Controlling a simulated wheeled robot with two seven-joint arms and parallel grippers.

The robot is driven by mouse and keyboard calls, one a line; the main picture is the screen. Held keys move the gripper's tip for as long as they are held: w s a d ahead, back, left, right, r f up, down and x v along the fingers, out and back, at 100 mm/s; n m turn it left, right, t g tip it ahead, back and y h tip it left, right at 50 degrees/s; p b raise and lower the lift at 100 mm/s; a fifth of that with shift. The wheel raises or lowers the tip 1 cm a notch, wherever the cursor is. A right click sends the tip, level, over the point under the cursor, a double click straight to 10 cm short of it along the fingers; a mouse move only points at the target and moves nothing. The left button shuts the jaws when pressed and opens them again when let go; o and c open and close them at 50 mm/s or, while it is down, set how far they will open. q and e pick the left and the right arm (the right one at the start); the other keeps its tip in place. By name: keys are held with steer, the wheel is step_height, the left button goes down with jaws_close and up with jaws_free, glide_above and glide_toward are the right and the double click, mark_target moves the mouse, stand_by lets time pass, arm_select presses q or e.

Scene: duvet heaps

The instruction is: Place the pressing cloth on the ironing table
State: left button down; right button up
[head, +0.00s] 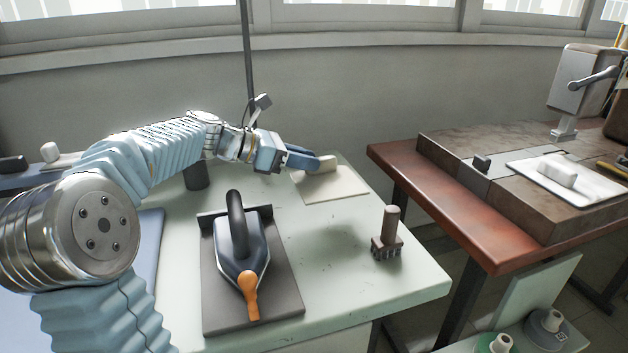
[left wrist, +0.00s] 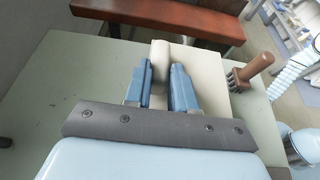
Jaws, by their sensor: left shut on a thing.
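The pressing cloth (head: 345,188) is a flat cream square with a raised cream grip (head: 327,163). It lies at, or just above, the far right part of the pale green ironing table (head: 345,250); I cannot tell if there is a gap under it. My left gripper (head: 314,163) reaches in from the left and is shut on the grip. In the left wrist view the grip (left wrist: 160,55) shows between the two blue fingers, with the cream cloth (left wrist: 208,75) beyond and beside them. The fingers hide part of the cloth. My right gripper is not in view.
A dark iron (head: 240,250) with an orange tip stands on a grey rest (head: 215,310). A brown-handled brush (head: 390,225) stands near the right edge. A brown table (head: 440,195) with a sewing machine (head: 580,85) and white pad (head: 600,187) is across a gap. Thread cones sit lower right.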

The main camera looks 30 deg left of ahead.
mark_target(310, 181)
arm_select(q)
steer(key=w+f, duration=0.2)
steer(key=f, duration=0.1)
steer(key=shift+w+a, duration=0.2)
steer(key=shift+w, duration=0.05)
steer(key=f, duration=0.3)
steer(key=shift+w+a+f, duration=0.1)
steer(key=shift+w+f, duration=0.2)
steer(key=shift+w, duration=0.1)
steer(key=shift+f, duration=0.25)
steer(key=shift+f, duration=0.15)
steer(key=c, duration=0.9)
jaws_free()
steer(key=shift+c, duration=0.2)
steer(key=shift+s+a+r, duration=0.15)
steer(key=shift+s+r, duration=0.05)
steer(key=shift+r, duration=0.05)
steer(key=v, duration=1.1)
steer(key=shift+s+a+r, duration=0.1)
steer(key=shift+s+r, duration=0.05)
steer(key=shift+s, duration=0.1)
